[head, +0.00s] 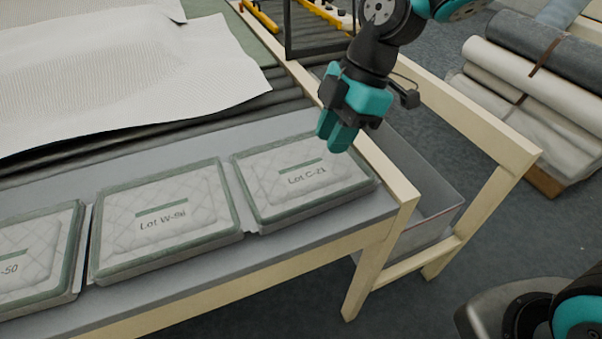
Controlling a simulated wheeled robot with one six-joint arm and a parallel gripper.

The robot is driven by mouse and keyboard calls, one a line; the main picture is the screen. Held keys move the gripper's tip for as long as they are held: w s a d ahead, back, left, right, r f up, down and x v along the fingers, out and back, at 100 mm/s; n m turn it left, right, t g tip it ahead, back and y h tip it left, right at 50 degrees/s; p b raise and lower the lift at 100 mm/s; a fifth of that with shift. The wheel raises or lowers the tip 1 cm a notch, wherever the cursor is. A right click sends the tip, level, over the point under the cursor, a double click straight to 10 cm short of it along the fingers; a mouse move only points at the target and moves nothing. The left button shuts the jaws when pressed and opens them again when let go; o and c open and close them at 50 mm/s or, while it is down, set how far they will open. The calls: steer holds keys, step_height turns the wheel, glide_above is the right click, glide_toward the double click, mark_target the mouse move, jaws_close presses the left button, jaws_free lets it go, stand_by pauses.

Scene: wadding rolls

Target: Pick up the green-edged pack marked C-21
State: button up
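The pack marked Lot C-21 (285,196) lies flat at the right end of a row of packs on the grey table shelf. It is white and quilted with a green edge and a small green strip above its label. My gripper (338,140) is above the pack's upper right part in the picture, with its teal fingers pointing down. The fingers overlap each other from this angle, so the gap between them is hidden. I cannot tell whether the fingertips touch the pack. The fingers cover a little of its far right edge.
The Lot W-96 pack (165,205) lies close on the left, and a pack ending in -50 (30,262) lies beyond it. A wooden frame rail (392,180) runs along the right, with a grey bin (425,190) beside it. Rolls (540,80) are stacked at the right.

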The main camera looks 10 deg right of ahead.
steer(key=p, duration=0.1)
glide_above(297, 207)
steer(key=w+d, duration=0.1)
steer(key=d, duration=0.2)
step_height(297, 207, down, 9)
steer(key=shift+a+r, duration=0.15)
steer(key=shift+r, duration=0.05)
steer(key=p+x, duration=0.2)
steer(key=x, duration=0.2)
steer(key=shift+s+a+f, duration=0.15)
steer(key=shift+a+f, duration=0.05)
steer(key=shift+a, duration=0.1)
steer(key=shift+a+f, duration=0.15)
steer(key=shift+f, duration=0.25)
steer(key=shift+f, duration=0.15)
jaws_close()
